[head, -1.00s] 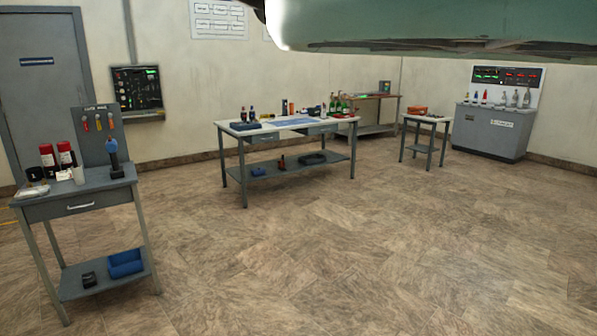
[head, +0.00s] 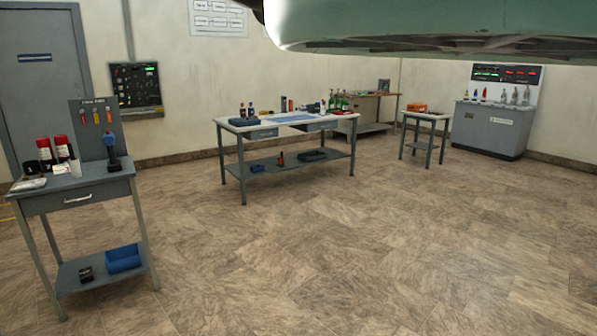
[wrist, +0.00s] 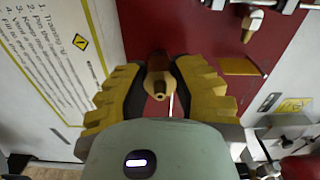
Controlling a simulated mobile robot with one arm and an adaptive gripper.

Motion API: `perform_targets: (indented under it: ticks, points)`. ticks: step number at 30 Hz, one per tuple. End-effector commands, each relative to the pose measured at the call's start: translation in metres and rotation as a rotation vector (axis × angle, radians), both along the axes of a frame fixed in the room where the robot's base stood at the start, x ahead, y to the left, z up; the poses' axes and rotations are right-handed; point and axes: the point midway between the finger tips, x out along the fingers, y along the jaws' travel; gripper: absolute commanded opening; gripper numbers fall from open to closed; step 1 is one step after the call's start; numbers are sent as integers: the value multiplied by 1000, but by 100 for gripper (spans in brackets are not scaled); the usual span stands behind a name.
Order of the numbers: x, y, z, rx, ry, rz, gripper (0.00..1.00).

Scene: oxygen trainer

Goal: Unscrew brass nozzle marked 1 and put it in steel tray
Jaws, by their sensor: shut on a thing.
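In the wrist view, my gripper (wrist: 158,72) has its two yellow-padded fingers closed around a small brass nozzle (wrist: 158,87). The nozzle's open end points towards the camera. Behind it is a dark red panel (wrist: 205,30). No number can be read on the nozzle, and the fingers hide its sides. I cannot tell whether it is still seated in the panel. A second brass-coloured fitting (wrist: 252,22) sits at the upper right of the panel. The steel tray cannot be made out in either view. The head view does not show my gripper.
A white instruction board (wrist: 50,50) stands left of the panel. Metal fittings (wrist: 285,135) and a yellow warning label (wrist: 294,105) are at the right. The head view shows a tool stand (head: 75,200), a long workbench (head: 225,127), a small table (head: 425,116), a grey console (head: 490,130) and clear floor.

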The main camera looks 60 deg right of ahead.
Motion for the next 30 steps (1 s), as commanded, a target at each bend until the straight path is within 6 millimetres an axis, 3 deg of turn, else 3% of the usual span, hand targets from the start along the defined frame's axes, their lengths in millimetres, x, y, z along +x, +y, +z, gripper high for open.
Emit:
perform_targets:
  ticks: [11,21,30]
  points:
    - [-1,0,-3,-27,-47,2,0]
    - [-1,0,-5,-132,-303,1,0]
    - [-1,0,-3,-141,-319,2,0]
